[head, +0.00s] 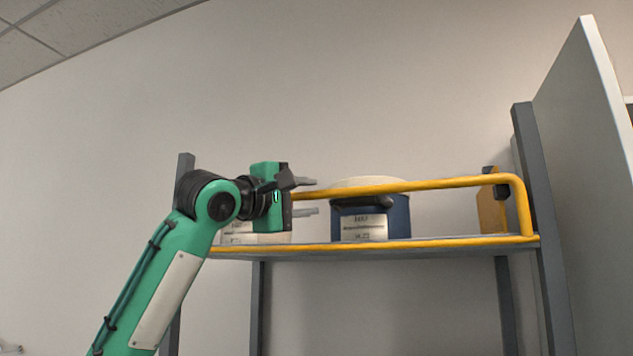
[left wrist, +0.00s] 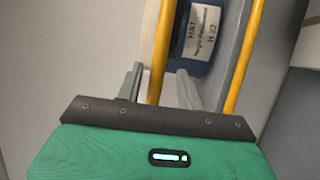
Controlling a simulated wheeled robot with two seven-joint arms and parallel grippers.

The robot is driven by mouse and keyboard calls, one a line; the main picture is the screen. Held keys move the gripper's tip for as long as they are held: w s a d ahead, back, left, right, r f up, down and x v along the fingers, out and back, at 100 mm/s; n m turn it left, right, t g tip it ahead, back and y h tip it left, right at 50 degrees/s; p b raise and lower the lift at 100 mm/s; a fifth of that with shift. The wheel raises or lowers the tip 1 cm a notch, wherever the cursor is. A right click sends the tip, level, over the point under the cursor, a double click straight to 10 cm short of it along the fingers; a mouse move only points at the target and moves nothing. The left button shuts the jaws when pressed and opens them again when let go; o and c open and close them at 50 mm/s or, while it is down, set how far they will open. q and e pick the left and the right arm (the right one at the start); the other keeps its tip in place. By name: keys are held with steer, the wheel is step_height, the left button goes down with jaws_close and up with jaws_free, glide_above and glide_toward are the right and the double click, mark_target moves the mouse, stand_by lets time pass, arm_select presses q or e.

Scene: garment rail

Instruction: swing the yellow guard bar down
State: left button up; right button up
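The yellow guard bar (head: 430,186) runs across the front of the shelf, raised above its edge. Its right end bends down to the shelf's yellow front edge; its left end is hidden behind my left gripper. My left gripper (head: 314,197) is open at the left part of the bar, one finger above it and one below. In the left wrist view, the bar (left wrist: 163,45) passes between the two fingertips (left wrist: 160,72), with a visible gap on each side. My right gripper is not in view.
A blue container (head: 397,215) with a pale top and a label stands on the shelf (head: 440,243) behind the bar. A pale labelled box (head: 240,238) is partly hidden behind my left gripper. Grey posts (head: 540,190) and a pale panel (head: 580,130) stand at the right.

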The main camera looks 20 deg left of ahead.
arm_select(q)
steer(key=shift+w+d+r+p, duration=0.2)
steer(key=shift+w+r+p, duration=0.1)
steer(key=shift+w+r, duration=0.1)
steer(key=shift+w, duration=0.2)
steer(key=shift+w+d+p, duration=0.3)
steer(key=shift+w+p, duration=0.05)
steer(key=shift+w, duration=0.05)
steer(key=shift+w+d+f, duration=0.1)
steer(key=shift+w, duration=0.1)
steer(key=shift+s, duration=0.15)
jaws_close()
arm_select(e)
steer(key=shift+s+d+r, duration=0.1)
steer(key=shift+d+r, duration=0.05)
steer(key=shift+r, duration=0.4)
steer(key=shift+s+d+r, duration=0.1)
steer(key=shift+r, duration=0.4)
